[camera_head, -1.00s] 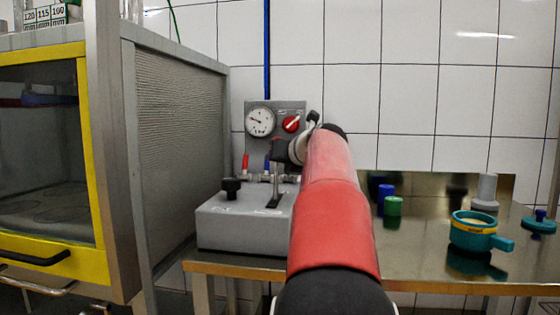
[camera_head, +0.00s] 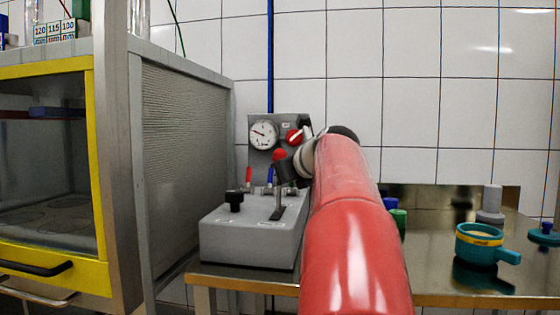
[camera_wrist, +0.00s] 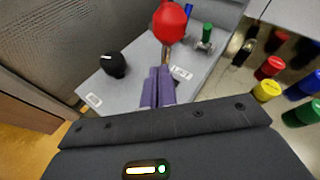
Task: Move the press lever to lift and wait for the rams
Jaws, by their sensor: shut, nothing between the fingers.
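The press lever has a red ball knob (camera_head: 279,155) on an upright stem that rises from a dark slot in the grey control box (camera_head: 248,240). In the wrist view the red knob (camera_wrist: 169,20) stands just beyond my fingertips. My gripper (camera_head: 284,172) is at the lever, just below the knob in the head view. Its purple fingers (camera_wrist: 157,75) are closed together and empty. I cannot tell whether they touch the stem. A pressure gauge (camera_head: 263,134) and a red selector (camera_head: 294,136) are on the panel behind. The rams are not clearly visible.
A black knob (camera_head: 235,200) stands on the box, left of the lever. The yellow-framed cabinet (camera_head: 95,170) is close at the left. A teal mould (camera_head: 480,244) and other coloured parts stand on the metal table at the right.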

